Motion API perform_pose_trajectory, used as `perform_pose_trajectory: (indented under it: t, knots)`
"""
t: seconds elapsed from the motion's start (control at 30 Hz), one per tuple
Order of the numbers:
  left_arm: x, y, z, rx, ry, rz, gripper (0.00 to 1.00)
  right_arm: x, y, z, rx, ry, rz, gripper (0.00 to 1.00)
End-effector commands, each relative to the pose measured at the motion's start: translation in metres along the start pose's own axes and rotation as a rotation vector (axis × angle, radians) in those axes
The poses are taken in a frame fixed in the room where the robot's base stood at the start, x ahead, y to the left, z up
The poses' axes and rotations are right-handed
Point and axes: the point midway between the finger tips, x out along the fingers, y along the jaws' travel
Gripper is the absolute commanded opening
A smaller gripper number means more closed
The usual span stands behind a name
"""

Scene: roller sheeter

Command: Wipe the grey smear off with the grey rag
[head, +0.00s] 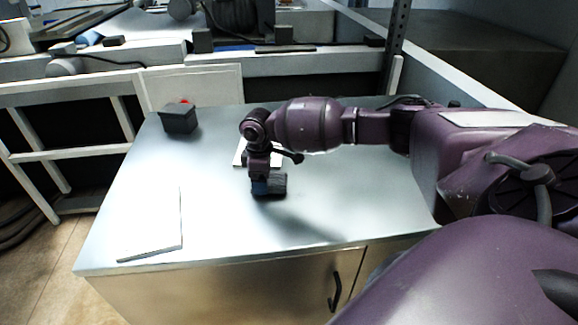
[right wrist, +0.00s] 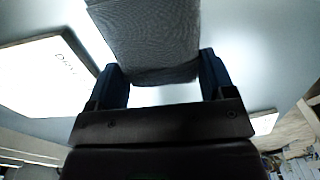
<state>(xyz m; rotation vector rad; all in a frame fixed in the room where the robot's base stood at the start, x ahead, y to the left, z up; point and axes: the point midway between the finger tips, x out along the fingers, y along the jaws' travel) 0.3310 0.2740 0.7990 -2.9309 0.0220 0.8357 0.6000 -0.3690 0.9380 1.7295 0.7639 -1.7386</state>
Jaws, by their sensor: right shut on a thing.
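My right gripper (head: 268,186) is low over the metal worktop (head: 215,220), near its middle. It is shut on the grey rag (right wrist: 150,45), which sits between the two dark blue fingers in the right wrist view. In the head view the rag (head: 277,184) is a small dark block at the fingertips, at or just above the surface; I cannot tell whether it touches. I cannot make out the grey smear; the rag and arm may hide it. A dark patch to the front right of the rag looks like the arm's shadow. My left gripper is not in view.
A flat white panel (head: 155,230) lies at the worktop's front left. Another white plate (head: 240,152) lies behind my gripper, partly hidden. A panel with lettering (right wrist: 45,75) shows in the wrist view. A black box with a red top (head: 178,119) stands at the back left.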

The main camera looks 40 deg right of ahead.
Motion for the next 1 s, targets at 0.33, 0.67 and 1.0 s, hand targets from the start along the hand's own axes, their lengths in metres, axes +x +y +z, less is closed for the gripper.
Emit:
perform_pose_trajectory:
  t: [0.33, 0.67, 1.0]
  knots:
    - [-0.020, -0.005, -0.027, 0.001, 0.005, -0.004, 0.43, -0.032, -0.004, 0.000, 0.002, 0.003, 0.002, 0.54]
    - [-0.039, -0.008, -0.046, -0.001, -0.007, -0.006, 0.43, -0.059, -0.006, -0.001, 0.004, 0.002, 0.002, 0.54]
    - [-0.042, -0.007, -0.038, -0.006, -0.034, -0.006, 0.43, -0.065, -0.007, -0.002, 0.005, 0.002, 0.001, 0.54]
